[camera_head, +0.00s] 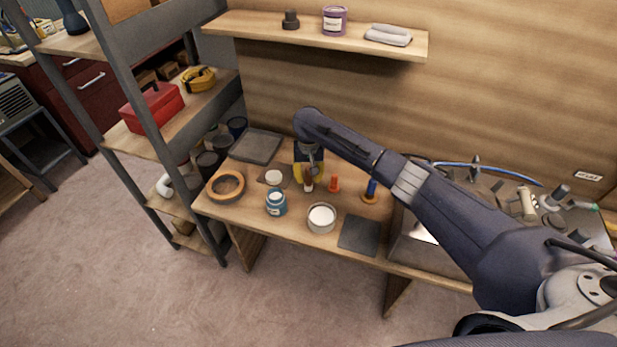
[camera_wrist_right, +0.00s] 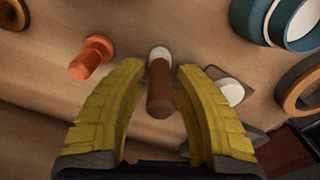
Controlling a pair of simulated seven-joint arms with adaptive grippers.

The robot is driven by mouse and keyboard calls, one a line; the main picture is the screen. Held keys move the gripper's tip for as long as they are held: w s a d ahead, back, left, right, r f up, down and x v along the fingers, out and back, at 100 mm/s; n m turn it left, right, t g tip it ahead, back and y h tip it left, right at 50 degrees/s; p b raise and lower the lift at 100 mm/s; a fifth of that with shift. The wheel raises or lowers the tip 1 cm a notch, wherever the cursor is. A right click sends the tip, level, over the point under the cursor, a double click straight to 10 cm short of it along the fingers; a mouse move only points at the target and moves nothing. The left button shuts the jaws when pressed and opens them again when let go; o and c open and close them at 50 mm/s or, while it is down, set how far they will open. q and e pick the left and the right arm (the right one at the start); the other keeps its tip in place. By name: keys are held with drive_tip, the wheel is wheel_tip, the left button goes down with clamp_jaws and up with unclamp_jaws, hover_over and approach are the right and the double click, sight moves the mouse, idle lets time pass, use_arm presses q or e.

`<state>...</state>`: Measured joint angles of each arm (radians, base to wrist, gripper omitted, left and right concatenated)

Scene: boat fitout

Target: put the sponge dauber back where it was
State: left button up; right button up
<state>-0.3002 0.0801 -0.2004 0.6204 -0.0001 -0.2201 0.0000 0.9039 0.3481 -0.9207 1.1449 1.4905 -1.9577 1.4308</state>
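The sponge dauber, a short brown handle with a pale end, appears in the right wrist view (camera_wrist_right: 160,92) between the two yellow fingers. In the head view (camera_head: 308,184) it shows small, just below the gripper over the workbench. My right gripper (camera_head: 309,170) reaches down over the bench. Its fingers, seen in the wrist view (camera_wrist_right: 160,70), are apart, with a gap on each side of the dauber. Whether the dauber stands on the bench or is tilted is hard to tell. My left gripper is not in view.
A tape ring (camera_head: 226,186) and a dark pad (camera_head: 359,236) lie farther out. A wall shelf (camera_head: 260,27) is above.

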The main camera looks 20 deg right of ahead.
wheel_tip(320, 180, up, 12)
drive_tip(key=shift+f, duration=0.1)
idle(0.4)
drive_tip(key=shift+a, duration=0.1)
